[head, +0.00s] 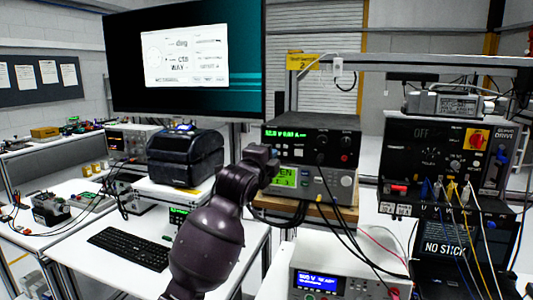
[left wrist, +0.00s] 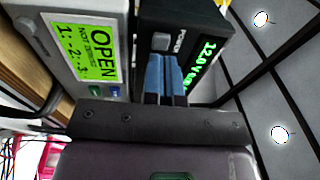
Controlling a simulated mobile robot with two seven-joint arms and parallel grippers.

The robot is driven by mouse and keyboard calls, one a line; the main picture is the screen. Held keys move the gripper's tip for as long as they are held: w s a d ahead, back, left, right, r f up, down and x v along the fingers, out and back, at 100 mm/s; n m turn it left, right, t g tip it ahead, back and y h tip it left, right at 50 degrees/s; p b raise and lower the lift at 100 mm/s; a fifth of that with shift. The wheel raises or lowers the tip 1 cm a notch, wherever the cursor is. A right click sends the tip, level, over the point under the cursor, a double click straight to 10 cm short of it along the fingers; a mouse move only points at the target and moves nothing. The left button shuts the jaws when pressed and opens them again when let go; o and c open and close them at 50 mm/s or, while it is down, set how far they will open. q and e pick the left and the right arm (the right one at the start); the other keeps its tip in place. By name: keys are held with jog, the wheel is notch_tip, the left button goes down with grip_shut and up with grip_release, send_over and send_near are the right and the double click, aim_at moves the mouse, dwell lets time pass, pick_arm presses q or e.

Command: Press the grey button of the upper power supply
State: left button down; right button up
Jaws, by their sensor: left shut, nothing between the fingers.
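The upper power supply (head: 310,142) is a black box with a green display, stacked on a grey instrument (head: 328,184) whose green screen reads OPEN. In the left wrist view the power supply (left wrist: 212,30) appears turned on its side. Its square grey button (left wrist: 160,42) sits beside the POWER label and is visible. My left gripper (left wrist: 165,72) is shut and empty, its blue fingertips close to the front panel right by the button. I cannot tell whether they touch. In the head view the left gripper (head: 269,162) is at the panel's left end, where my arm hides the button. My right gripper is not in view.
A white power supply (head: 340,282) with a blue display stands below, at the front. Dark cables (head: 345,212) hang from the stacked units. A black drive panel (head: 428,150) with a red switch is at the right. A black printer (head: 185,157) and keyboard (head: 130,255) are at the left.

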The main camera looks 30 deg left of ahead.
pick_arm(q)
jog(key=shift+w, duration=0.3)
dwell(0.4)
jog(key=shift+s, duration=0.1)
jog(key=shift+s+d, duration=0.2)
jog(key=shift+s, duration=0.7)
jog(key=s+d, duration=0.1)
jog(key=s, duration=0.6)
jog(key=shift+d, duration=0.35)
jog(key=shift+s, duration=0.1)
dwell(0.6)
